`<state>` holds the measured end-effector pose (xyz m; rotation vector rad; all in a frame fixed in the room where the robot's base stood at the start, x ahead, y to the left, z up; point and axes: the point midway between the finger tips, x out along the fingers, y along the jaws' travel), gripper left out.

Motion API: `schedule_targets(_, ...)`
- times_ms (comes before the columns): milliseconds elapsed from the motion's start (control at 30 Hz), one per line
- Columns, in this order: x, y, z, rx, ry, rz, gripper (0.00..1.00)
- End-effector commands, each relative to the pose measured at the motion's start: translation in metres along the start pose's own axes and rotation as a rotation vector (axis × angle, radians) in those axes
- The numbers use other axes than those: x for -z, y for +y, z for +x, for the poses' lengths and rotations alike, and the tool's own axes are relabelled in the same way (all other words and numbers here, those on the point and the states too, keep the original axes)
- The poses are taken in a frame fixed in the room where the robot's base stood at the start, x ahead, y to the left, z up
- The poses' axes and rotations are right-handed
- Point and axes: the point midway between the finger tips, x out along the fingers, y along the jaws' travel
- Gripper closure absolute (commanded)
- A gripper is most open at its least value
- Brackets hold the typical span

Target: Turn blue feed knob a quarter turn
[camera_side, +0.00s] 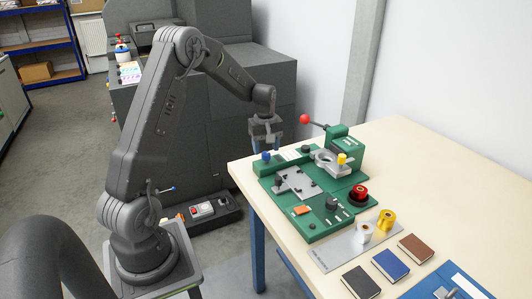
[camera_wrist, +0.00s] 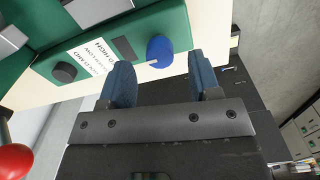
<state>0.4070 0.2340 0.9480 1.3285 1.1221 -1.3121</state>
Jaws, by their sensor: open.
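The blue feed knob (camera_side: 266,156) sits at the far left corner of the green machine (camera_side: 322,222). In the wrist view the blue knob (camera_wrist: 160,49) shows a pale pointer mark on its lower left side, beside a white printed label (camera_wrist: 92,60). My gripper (camera_side: 267,149) is at the knob's corner of the machine, pointing down. In the wrist view my gripper (camera_wrist: 161,70) has its two blue fingers wide apart, with nothing between them. The knob appears just beyond the fingertips, between their lines. I cannot tell the exact height gap.
A red ball lever (camera_side: 304,119) and a yellow knob (camera_side: 342,159) stand up from the machine. A black knob (camera_wrist: 64,72) is beyond the label. Red, gold (camera_side: 386,220) and silver rolls and several notebooks (camera_side: 390,263) lie nearer.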

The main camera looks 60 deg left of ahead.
Motion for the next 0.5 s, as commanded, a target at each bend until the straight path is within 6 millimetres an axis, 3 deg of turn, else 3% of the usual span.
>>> schedule_targets(200,0.0,0.0,0.022,0.001,-0.001,0.0,0.43)
schedule_targets(500,0.0,0.0,0.025,0.0,0.0,0.0,0.43)
